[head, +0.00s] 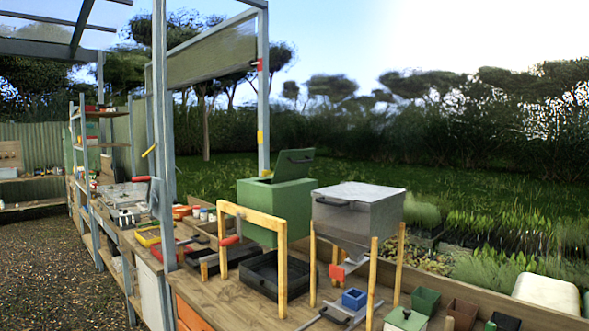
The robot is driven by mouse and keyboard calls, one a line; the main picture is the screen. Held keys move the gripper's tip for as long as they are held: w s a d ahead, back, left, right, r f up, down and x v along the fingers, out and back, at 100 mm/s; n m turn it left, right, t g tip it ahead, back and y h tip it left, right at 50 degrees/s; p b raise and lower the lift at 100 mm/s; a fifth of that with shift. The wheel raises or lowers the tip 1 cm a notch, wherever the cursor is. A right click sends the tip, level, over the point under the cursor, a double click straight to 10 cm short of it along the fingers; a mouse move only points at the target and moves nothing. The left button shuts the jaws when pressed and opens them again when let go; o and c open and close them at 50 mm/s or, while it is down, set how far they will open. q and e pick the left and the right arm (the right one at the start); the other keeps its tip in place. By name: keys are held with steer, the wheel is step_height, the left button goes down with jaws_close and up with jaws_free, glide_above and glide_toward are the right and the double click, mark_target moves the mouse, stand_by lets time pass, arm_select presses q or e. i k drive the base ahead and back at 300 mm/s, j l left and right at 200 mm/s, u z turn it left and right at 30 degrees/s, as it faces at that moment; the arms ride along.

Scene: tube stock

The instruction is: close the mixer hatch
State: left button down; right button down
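A green box-shaped machine (257,210), which looks like the mixer, stands on the wooden bench behind a yellow wooden frame. Its green hatch (295,163) is open. The hatch stands tilted up at the right rear of the box top and has a dark handle on its face. The front of the box is partly hidden by the wooden frame, and the inside of the opening cannot be seen. Neither of my grippers shows in the head view.
A grey lidded hopper (358,215) on wooden legs stands right of the green box. The yellow wooden frame (252,218) and a black tray (274,274) are in front. Small boxes, including a blue one (354,298), crowd the front right. A metal post (163,130) rises at left.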

mark_target(292, 164)
steer(key=i+j, duration=0.25)
steer(key=j, duration=0.15)
steer(key=i+j+z, duration=0.1)
steer(key=i+j, duration=0.15)
steer(key=i+j+z, duration=0.2)
steer(key=j, duration=0.3)
steer(key=i+j+z, duration=0.2)
steer(key=j, duration=0.35)
steer(key=i+j+z, duration=0.2)
steer(key=j, duration=0.35)
steer(key=i+j+z, duration=0.15)
steer(key=j, duration=0.45)
steer(key=i+j+z, duration=0.2)
steer(key=j, duration=0.45)
steer(key=j+z, duration=0.2)
steer(key=j, duration=0.4)
